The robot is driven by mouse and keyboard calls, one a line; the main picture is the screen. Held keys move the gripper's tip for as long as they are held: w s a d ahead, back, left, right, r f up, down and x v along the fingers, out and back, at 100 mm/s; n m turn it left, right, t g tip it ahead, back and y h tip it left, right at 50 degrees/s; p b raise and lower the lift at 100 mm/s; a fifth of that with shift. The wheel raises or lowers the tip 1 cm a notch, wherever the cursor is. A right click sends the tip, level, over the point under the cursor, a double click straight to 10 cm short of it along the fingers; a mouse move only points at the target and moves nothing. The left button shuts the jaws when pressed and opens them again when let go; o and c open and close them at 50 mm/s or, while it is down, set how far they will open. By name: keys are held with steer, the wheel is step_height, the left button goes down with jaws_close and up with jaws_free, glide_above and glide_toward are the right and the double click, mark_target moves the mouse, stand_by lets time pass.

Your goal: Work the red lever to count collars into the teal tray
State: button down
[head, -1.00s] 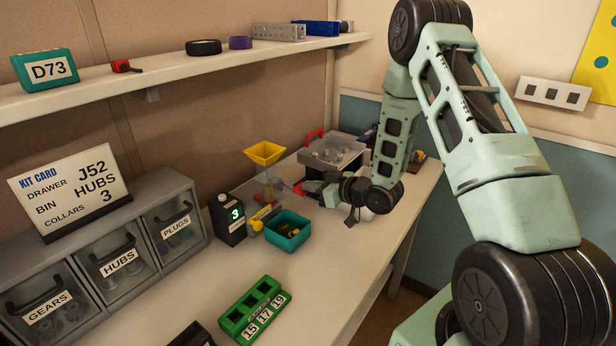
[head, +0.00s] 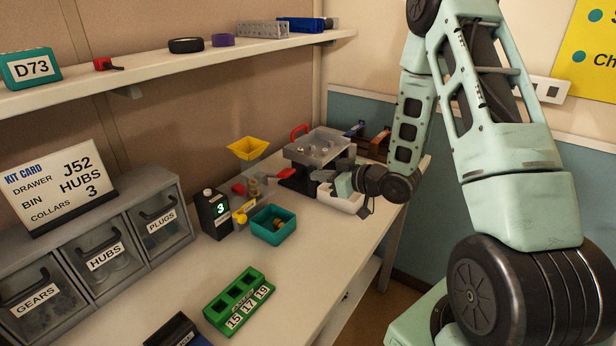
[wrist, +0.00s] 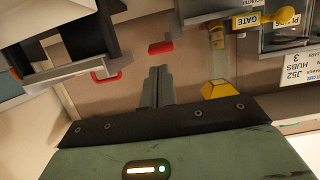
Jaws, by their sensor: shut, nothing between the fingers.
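The red lever (head: 285,174) sticks out beside the dispenser with the yellow funnel (head: 247,148); it also shows in the wrist view (wrist: 160,47). The teal tray (head: 291,232) stands in front of the dispenser, with brass-coloured collars inside; I cannot count them clearly. The black counter box (head: 222,208) left of the dispenser reads 3. My gripper (head: 322,176) is to the right of the lever, apart from it. In the wrist view my gripper's fingers (wrist: 157,70) are together and empty. A yellow gate knob (head: 240,217) sits low on the dispenser.
A clear-lidded case with a red handle (head: 300,131) stands behind my gripper. A green numbered rack (head: 239,300) lies in front. Labelled drawers (head: 105,255) and a kit card (head: 60,185) reading collars 3 are at left. A shelf (head: 150,77) runs above. Bench between rack and tray is clear.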

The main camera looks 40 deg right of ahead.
steer(key=shift+f+v, duration=0.15)
steer(key=shift+v, duration=0.6)
steer(key=shift+f+v, duration=0.15)
steer(key=shift+v, duration=0.55)
steer(key=shift+s, duration=0.1)
stand_by(1.2)
steer(key=s+a+r+n+g+h, duration=0.1)
steer(key=a+g, duration=0.2)
steer(key=a, duration=0.6)
steer(key=s+a+r+n+g+h, duration=0.15)
steer(key=a+g, duration=0.25)
steer(key=a, duration=0.5)
steer(key=s+a+r+g, duration=0.1)
steer(key=s+a+g, duration=0.1)
steer(key=s, duration=0.6)
steer(key=s+a+r+n+g+h, duration=0.1)
steer(key=s+a+r+g, duration=0.1)
steer(key=s+a, duration=0.3)
steer(key=s+a+r+g+h, duration=0.1)
steer(key=s+a+r+g, duration=0.1)
steer(key=s, duration=0.9)
steer(key=shift+s+a+g, duration=0.25)
steer(key=shift+a+g, duration=0.25)
steer(key=shift+a, duration=0.55)
